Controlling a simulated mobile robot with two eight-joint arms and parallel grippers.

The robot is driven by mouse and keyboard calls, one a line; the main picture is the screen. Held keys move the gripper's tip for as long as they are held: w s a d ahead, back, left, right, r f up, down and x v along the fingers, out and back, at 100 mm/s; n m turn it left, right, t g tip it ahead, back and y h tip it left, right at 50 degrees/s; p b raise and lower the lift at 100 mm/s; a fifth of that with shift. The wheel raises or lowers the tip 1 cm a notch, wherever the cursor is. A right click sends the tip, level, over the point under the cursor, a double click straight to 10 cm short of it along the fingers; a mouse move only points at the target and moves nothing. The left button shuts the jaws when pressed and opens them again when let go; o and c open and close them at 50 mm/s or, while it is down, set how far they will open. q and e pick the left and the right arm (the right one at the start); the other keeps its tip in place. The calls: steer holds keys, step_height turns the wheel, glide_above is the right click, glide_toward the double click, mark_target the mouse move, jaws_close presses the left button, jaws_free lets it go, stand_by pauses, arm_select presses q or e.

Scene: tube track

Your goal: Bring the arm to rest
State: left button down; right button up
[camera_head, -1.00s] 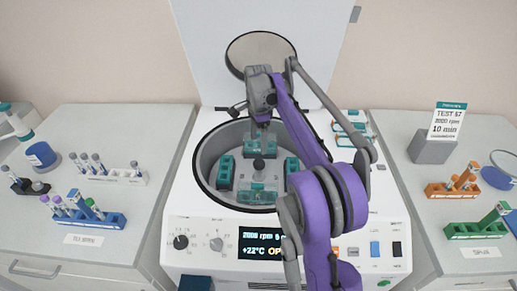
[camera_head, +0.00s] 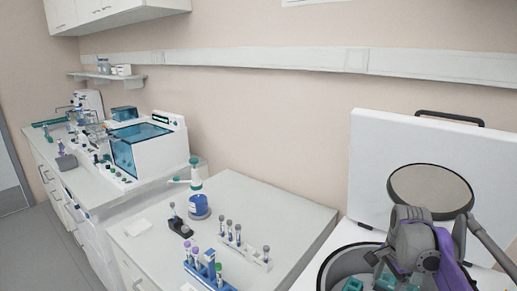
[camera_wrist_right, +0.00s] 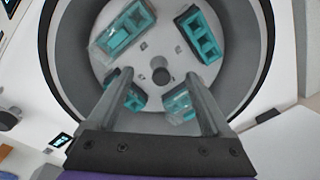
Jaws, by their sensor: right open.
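My right gripper (camera_wrist_right: 158,78) is open, with nothing between its fingers in the right wrist view. It points down over the open centrifuge bowl (camera_wrist_right: 72,60). Teal rotor buckets (camera_wrist_right: 123,33) sit around the central hub (camera_wrist_right: 161,76), and a second bucket (camera_wrist_right: 199,35) is at upper right. Two more are partly hidden by my fingers. In the head view my right wrist and purple arm are at the lower right, in front of the raised centrifuge lid (camera_head: 368,170). The fingertips are hard to make out there. My left gripper is not in view.
Left of the centrifuge, a bench holds a white tube rack (camera_head: 243,250), a blue rack (camera_head: 207,272), a dark small rack (camera_head: 180,228) and a blue bottle (camera_head: 199,206). A white machine with a teal window (camera_head: 137,147) stands farther left. The raised lid stands close behind my arm.

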steer(key=s+a+n, duration=0.3)
steer(key=s+a+f+n+t, duration=0.1)
steer(key=s+a+n, duration=0.1)
steer(key=s+a, duration=0.2)
steer(key=s+a+n+t, duration=0.1)
steer(key=s+a+n, duration=0.2)
steer(key=s+a, duration=0.1)
steer(key=shift+a+f+n+p, duration=0.15)
steer(key=shift+f+n+p, duration=0.15)
steer(key=shift+p, duration=0.05)
steer(key=s+a+f+n, duration=0.2)
steer(key=s, duration=0.1)
steer(key=s+a+f+n+t, duration=0.1)
steer(key=s+a+f+n, duration=0.1)
steer(key=s+n, duration=0.1)
steer(key=s+a+f+n+t, duration=0.1)
steer(key=s+a+f+n, duration=0.1)
steer(key=s, duration=0.3)
steer(key=shift+f+p, duration=0.3)
steer(key=shift+f, duration=0.15)
steer(key=shift+s+f+n, duration=0.25)
steer(key=shift+f+n, duration=0.1)
steer(key=shift+n, duration=0.15)
steer(key=shift+a, duration=0.1)
